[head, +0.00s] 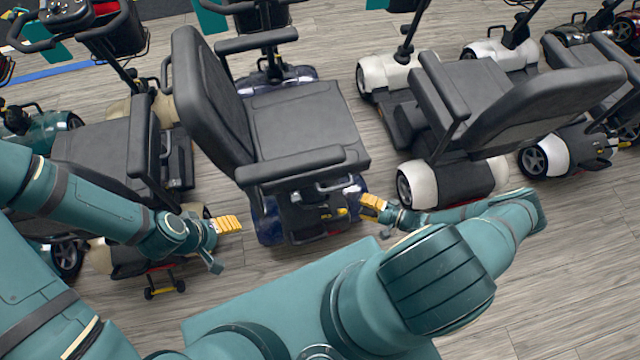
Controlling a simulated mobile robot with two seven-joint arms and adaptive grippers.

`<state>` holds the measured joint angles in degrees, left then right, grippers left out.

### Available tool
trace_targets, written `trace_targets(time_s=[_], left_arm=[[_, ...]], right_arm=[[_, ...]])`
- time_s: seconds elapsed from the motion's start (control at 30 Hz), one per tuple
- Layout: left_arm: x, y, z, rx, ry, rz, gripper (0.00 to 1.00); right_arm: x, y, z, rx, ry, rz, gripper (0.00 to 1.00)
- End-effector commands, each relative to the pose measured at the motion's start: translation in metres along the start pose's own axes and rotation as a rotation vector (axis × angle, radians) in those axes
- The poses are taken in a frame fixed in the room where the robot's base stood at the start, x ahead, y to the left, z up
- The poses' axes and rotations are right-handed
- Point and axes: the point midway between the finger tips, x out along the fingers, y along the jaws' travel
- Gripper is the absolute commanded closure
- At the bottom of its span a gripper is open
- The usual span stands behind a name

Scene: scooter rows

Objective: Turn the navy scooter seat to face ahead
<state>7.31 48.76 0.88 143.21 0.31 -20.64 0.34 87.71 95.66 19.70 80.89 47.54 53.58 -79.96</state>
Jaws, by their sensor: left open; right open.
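The navy scooter (300,232) stands in the middle, with its dark blue body showing below and beyond the seat. Its black seat (305,118) is turned sideways. The backrest (208,95) is on the left, so the seat faces right, while the tiller end is at the top. One armrest (290,166) runs along the near side and another (257,41) along the far side. My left gripper (229,224) is open, left of the scooter's rear. My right gripper (372,206) is open at the right of the rear, close to a yellow lever (341,213); contact is unclear.
A beige scooter with a black seat (95,150) stands close on the left, partly behind my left arm. A white scooter (450,185) with a black seat stands on the right, close to my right arm. Wooden floor (560,240) is clear at the lower right.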

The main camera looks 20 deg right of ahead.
Motion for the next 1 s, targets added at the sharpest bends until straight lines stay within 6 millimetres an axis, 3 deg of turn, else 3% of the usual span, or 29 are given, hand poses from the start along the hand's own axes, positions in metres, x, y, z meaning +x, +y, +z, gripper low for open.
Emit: trace_targets(time_s=[0.1, 0.27, 0.8, 1.0], left_arm=[[-0.002, 0.001, 0.000, 0.000, 0.001, 0.000, 0.31], [-0.002, 0.001, 0.000, 0.000, 0.001, 0.000, 0.31], [0.004, -0.001, 0.002, 0.002, -0.005, 0.001, 0.31], [0.006, -0.002, 0.004, 0.002, -0.008, 0.001, 0.31]], right_arm=[[-0.017, 0.005, -0.010, -0.019, 0.088, -0.047, 0.52], [-0.015, 0.005, -0.015, -0.031, 0.112, -0.062, 0.52], [0.081, 0.000, -0.024, -0.030, 0.105, -0.059, 0.52], [0.106, -0.002, -0.027, -0.031, 0.106, -0.059, 0.52]])
